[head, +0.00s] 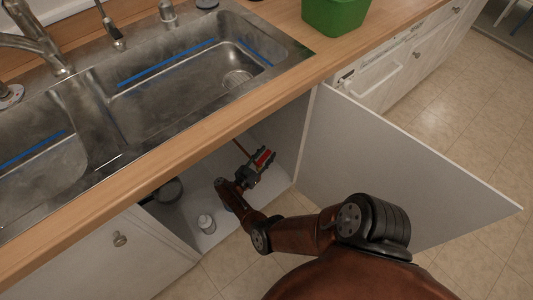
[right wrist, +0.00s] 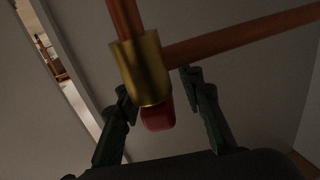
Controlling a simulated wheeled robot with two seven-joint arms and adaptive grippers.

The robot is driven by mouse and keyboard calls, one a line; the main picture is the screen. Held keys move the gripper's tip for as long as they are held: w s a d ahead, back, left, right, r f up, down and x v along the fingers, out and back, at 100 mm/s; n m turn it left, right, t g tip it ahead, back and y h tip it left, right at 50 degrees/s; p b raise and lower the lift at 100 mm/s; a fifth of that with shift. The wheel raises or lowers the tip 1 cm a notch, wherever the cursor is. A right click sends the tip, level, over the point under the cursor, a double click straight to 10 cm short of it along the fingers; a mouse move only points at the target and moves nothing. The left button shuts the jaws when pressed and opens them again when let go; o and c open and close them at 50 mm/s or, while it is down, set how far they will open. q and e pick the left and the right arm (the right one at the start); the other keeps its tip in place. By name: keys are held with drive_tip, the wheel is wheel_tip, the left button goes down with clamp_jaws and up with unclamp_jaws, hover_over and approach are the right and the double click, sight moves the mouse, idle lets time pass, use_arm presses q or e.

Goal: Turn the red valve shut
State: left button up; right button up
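The red valve handle (right wrist: 157,117) shows in the right wrist view below a brass valve body (right wrist: 140,70). A copper pipe (right wrist: 240,40) branches off to the right, and another runs up from the brass. My right gripper (right wrist: 157,86) is open, with one finger on each side of the handle and visible gaps between. In the head view my right gripper (head: 262,161) is inside the open cabinet under the sink, and red shows at its fingers. A thin copper pipe (head: 241,149) ends near it. My left gripper is not in view.
The open cabinet door (head: 400,170) stands to the right of my arm. The wooden counter edge (head: 170,145) and steel sink (head: 180,85) are above. A green container (head: 335,14) is on the counter.

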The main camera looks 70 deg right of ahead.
sight(266, 154)
drive_tip(key=shift+r, duration=0.1)
wheel_tip(266, 154, up, 10)
drive_tip(key=shift+f, duration=0.1)
idle(0.5)
drive_tip(key=shift+c, duration=0.5)
